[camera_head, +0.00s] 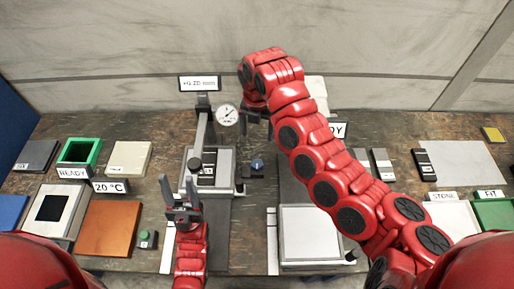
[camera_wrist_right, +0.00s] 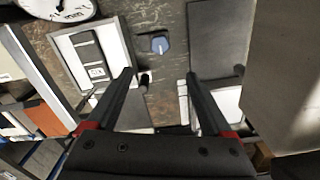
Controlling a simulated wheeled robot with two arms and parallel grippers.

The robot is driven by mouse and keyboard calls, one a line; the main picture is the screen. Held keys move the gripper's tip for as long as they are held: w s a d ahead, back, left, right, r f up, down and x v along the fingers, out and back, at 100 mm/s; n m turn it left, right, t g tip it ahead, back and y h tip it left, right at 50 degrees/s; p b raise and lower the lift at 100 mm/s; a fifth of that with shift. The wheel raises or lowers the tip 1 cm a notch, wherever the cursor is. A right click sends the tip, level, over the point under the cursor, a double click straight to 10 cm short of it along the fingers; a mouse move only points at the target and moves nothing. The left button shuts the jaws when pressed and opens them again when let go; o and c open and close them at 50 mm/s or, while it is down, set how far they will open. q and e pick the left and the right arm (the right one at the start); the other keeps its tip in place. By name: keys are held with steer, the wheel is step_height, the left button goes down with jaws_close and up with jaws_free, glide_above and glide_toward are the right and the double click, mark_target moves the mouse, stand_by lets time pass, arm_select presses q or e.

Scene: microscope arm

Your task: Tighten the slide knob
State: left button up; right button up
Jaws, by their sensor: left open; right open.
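A dial gauge (camera_head: 228,115) hangs from a stand (camera_head: 203,135) left of centre. A blue knob (camera_head: 257,163) sits on a dark piece on the table right of the stand's base. It also shows in the right wrist view (camera_wrist_right: 160,45), beyond and between the fingertips. A small black knob (camera_wrist_right: 145,79) shows nearer. I cannot tell which is the slide knob. My right gripper (camera_wrist_right: 160,73) is open and empty above the table; my arm mostly hides it in the head view. My left gripper (camera_head: 181,213) is open and empty in front of the stand's base.
At the left lie a green frame (camera_head: 80,152), an orange plate (camera_head: 109,228) and a white-framed block (camera_head: 52,211). A white-topped plate (camera_head: 310,233) lies front centre. A small green button block (camera_head: 147,239) sits near my left gripper. A wall closes the back.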

steer(key=b, duration=0.6)
glide_above(257, 163)
step_height(257, 163, down, 7)
step_height(257, 163, down, 10)
steer(key=p, duration=0.5)
steer(key=shift+s+f, duration=0.15)
steer(key=shift+c, duration=0.3)
jaws_close()
